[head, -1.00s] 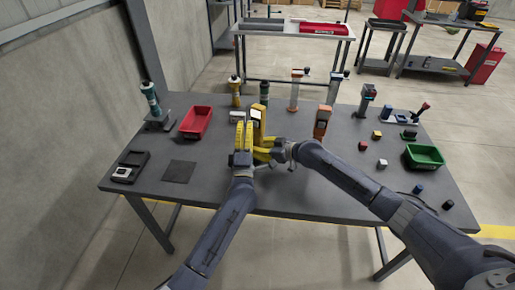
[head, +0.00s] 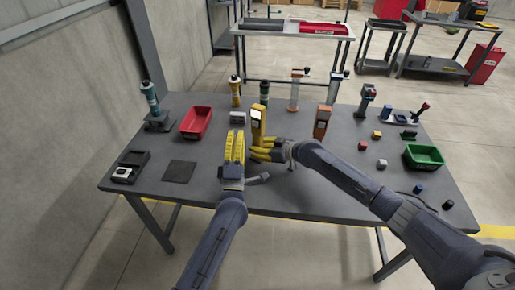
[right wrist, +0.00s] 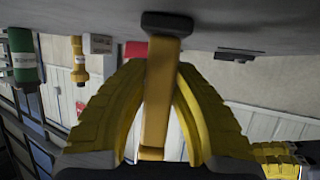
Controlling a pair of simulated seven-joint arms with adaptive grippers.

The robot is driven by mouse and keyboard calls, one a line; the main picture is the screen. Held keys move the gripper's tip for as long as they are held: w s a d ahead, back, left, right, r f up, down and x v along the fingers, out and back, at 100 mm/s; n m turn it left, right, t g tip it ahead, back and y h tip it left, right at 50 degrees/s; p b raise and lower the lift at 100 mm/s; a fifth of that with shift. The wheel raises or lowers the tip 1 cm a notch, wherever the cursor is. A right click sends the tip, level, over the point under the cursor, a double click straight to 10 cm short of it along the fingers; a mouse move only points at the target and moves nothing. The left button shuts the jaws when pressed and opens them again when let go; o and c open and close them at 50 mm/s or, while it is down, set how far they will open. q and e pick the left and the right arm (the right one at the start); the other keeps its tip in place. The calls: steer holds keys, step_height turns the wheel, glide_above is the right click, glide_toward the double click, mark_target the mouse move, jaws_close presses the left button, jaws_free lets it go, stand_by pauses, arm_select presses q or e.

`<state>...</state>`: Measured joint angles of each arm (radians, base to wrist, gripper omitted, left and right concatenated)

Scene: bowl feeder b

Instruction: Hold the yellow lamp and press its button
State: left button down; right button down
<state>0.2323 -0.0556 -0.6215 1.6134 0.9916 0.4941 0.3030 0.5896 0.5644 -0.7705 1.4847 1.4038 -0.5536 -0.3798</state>
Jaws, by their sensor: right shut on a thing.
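The yellow lamp (head: 257,125) stands upright near the middle of the table, with a pale panel on its upper part. My right gripper (head: 256,154) is shut on it from the near side. In the right wrist view, which is upside down, the yellow lamp post (right wrist: 157,90) sits between my two ridged yellow fingers, and its dark base (right wrist: 167,24) is against the table. I cannot make out the button. My left gripper (head: 236,142) is just left of the lamp and apart from it. Its fingers look close together, but any gap is unclear.
A red bin (head: 181,134) and a grey block (head: 237,118) are left of the lamp. An orange post (head: 321,122) stands to its right, and several other posts stand behind. A green bin (head: 424,167) and small blocks are on the right. The near-left table is mostly clear around a dark pad (head: 179,172).

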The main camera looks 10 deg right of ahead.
stand_by(0.3)
steer(key=c, duration=1.2)
jaws_free()
steer(key=shift+o, duration=0.2)
steer(key=d+f+v, duration=0.1)
steer(key=f+v, duration=0.1)
steer(key=v, duration=1.7)
steer(key=shift+s+f, duration=0.35)
steer(key=shift+s, duration=0.1)
steer(key=shift+d, duration=0.1)
